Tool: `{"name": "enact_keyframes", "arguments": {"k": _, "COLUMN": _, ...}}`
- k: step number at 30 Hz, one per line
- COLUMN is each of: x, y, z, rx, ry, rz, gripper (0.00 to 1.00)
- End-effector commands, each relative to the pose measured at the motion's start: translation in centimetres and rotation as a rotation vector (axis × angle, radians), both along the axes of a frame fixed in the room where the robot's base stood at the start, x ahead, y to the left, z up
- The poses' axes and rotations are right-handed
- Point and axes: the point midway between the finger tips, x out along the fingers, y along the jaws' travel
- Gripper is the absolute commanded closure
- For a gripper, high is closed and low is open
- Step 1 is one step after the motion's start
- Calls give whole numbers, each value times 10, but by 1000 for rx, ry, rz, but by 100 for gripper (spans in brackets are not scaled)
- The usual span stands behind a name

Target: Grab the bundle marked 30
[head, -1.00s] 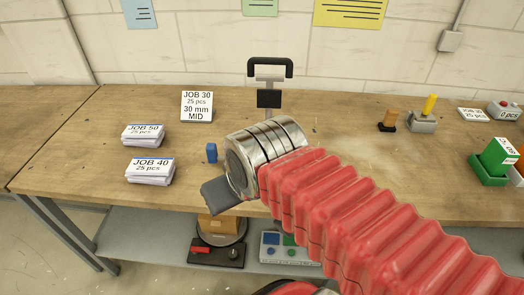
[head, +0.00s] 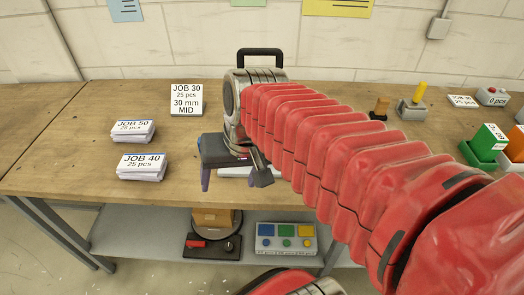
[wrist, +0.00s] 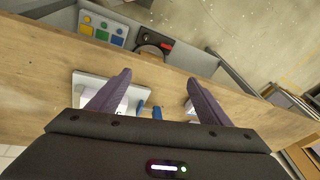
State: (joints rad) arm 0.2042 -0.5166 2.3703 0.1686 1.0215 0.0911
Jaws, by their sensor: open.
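My gripper (head: 232,180) hangs over the front middle of the bench with its fingers down. In the wrist view its two purple fingers (wrist: 158,77) stand apart, with nothing gripped between them. A white plate with a pale item on it (wrist: 88,86) lies under the left finger there; its edge also shows beside my gripper in the head view (head: 236,171). Another white item (wrist: 190,108) lies partly behind the right finger. No number is readable on either. A bundle marked 30 is not identifiable; a card reading JOB 30 (head: 186,99) stands at the back left.
Bundles marked JOB 50 (head: 133,131) and JOB 40 (head: 141,167) lie left of my gripper. Small blue posts (wrist: 150,110) stand between the fingers' lines. A black-handled device (head: 260,52) is behind my wrist. A green holder (head: 485,146) stands at the right.

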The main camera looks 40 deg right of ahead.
Motion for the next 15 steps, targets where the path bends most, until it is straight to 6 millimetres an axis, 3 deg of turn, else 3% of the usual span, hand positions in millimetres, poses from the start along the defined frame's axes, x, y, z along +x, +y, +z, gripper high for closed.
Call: {"name": "enact_keyframes", "arguments": {"k": 15, "x": 50, "y": -59, "z": -25, "rx": 402, "ry": 287, "rz": -522, "gripper": 23}}
